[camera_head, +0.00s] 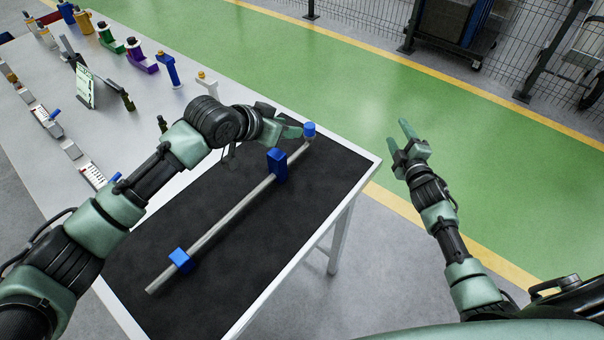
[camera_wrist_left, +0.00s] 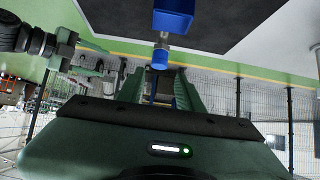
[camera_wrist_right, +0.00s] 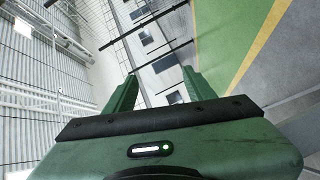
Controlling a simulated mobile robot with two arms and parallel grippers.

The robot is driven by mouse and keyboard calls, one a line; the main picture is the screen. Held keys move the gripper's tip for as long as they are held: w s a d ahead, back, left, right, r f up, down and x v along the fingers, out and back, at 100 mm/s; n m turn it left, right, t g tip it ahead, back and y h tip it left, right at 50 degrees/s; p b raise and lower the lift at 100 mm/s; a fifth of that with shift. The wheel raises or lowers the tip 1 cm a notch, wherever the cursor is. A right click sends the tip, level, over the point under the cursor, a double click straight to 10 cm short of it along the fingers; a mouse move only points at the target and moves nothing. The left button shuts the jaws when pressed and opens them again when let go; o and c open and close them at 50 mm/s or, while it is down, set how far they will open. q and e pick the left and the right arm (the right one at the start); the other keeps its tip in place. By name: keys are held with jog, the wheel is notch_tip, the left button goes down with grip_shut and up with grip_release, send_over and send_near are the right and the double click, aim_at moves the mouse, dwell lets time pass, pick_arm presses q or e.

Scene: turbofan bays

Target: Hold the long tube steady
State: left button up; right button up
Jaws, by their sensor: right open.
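The long grey tube (camera_head: 222,226) lies across two blue supports, the far one (camera_head: 277,166) and the near one (camera_head: 181,260), on a black mat (camera_head: 200,220). Its far end bends and carries a blue cap (camera_head: 309,129). The cap also shows in the left wrist view (camera_wrist_left: 160,59). My left gripper (camera_head: 296,130) is open beside the capped end. In the left wrist view its fingers stand apart, with the cap just ahead of the gap; I see no grip on it. My right gripper (camera_head: 398,134) is open and empty, off the table's right side.
The white table (camera_head: 150,22) carries several coloured fittings at the far left, a small standing panel (camera_head: 85,87) and a row of small parts along its left side. The green floor (camera_head: 340,75) beyond is clear. A wire fence (camera_head: 370,22) and a cart (camera_head: 455,30) stand behind.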

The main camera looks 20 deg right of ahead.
aim_at(283, 164)
jog(key=a+r+n+y, duration=0.1)
jog(key=a+n+y, duration=0.1)
jog(key=a+n, duration=0.3)
jog(key=s+a+r+n+t+y, duration=0.1)
jog(key=a+n+y, duration=0.1)
jog(key=a+n, duration=0.3)
jog(key=s+a+r+n+y, duration=0.1)
jog(key=a+n+y, duration=0.1)
jog(key=a+n, duration=0.3)
jog(key=shift+s+a+r+y, duration=0.15)
jog(key=shift+s+a+y, duration=0.05)
jog(key=shift+a+y, duration=0.25)
jog(key=s+a+n+g+y, duration=0.1)
jog(key=s+a+n+y, duration=0.1)
jog(key=a+n, duration=0.3)
jog(key=s+a+n+g+y, duration=0.1)
jog(key=s+a+n+y, duration=0.1)
jog(key=a+n, duration=0.3)
jog(key=s+a+n+g+y, duration=0.1)
jog(key=s+a+n+y, duration=0.1)
jog(key=a+n, duration=0.3)
jog(key=shift+s, duration=0.25)
jog(key=shift+w+a+n, duration=0.2)
jog(key=shift+a+n, duration=0.05)
jog(key=shift+n, duration=0.05)
jog(key=x, duration=0.7)
grip_shut()
